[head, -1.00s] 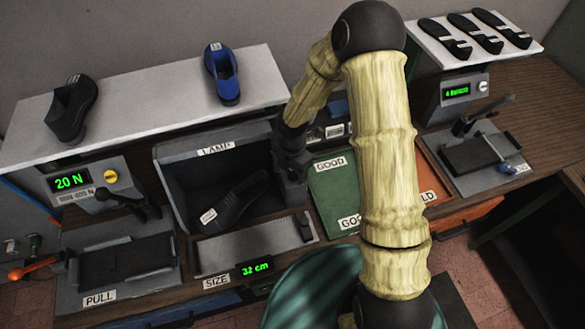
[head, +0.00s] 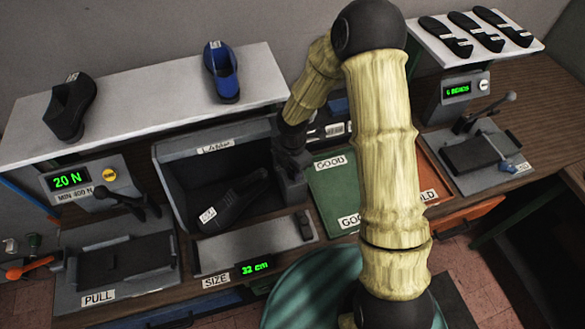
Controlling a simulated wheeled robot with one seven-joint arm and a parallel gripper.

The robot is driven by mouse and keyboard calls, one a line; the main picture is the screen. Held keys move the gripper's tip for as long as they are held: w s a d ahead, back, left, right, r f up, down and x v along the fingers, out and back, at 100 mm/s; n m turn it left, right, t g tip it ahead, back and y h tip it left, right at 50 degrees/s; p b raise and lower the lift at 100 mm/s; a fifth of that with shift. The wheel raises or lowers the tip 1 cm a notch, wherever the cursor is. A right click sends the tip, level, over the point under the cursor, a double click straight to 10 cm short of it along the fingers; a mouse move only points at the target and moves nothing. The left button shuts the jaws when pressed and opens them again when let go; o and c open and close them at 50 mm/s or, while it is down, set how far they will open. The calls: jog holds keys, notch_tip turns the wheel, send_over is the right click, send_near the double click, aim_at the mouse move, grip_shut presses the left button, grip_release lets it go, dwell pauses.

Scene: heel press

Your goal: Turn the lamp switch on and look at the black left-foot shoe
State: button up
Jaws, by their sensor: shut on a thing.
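A black shoe (head: 232,200) with a white tag lies in the dark box (head: 166,170) marked LAMP, its tagged end toward the front left. I cannot read which foot the tag names. My gripper (head: 283,182) is at the right side of the box, beside the shoe's far end. It is shut on what appears to be the shoe; the arm and dark shadow hide the contact. No lamp switch can be made out clearly. Another black shoe (head: 72,108) stands on the white shelf at the left, apart from my gripper.
A blue shoe (head: 221,72) stands on the white shelf (head: 150,98). A PULL rig (head: 120,265) reading 20 N is at the left. A SIZE plate (head: 250,240) reading 32 cm lies before the box. Green (head: 335,190) and orange (head: 428,170) trays lie right of it.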

aim_at(292, 170)
jog(key=m+b, duration=0.2)
jog(key=m, duration=0.3)
jog(key=shift+w, duration=0.15)
jog(key=m+b, duration=0.2)
jog(key=m, duration=0.3)
dwell(0.5)
jog(key=o, duration=1)
notch_tip(292, 170, up, 18)
jog(key=b, duration=0.2)
jog(key=shift+f+b, duration=0.25)
jog(key=shift+b, duration=0.15)
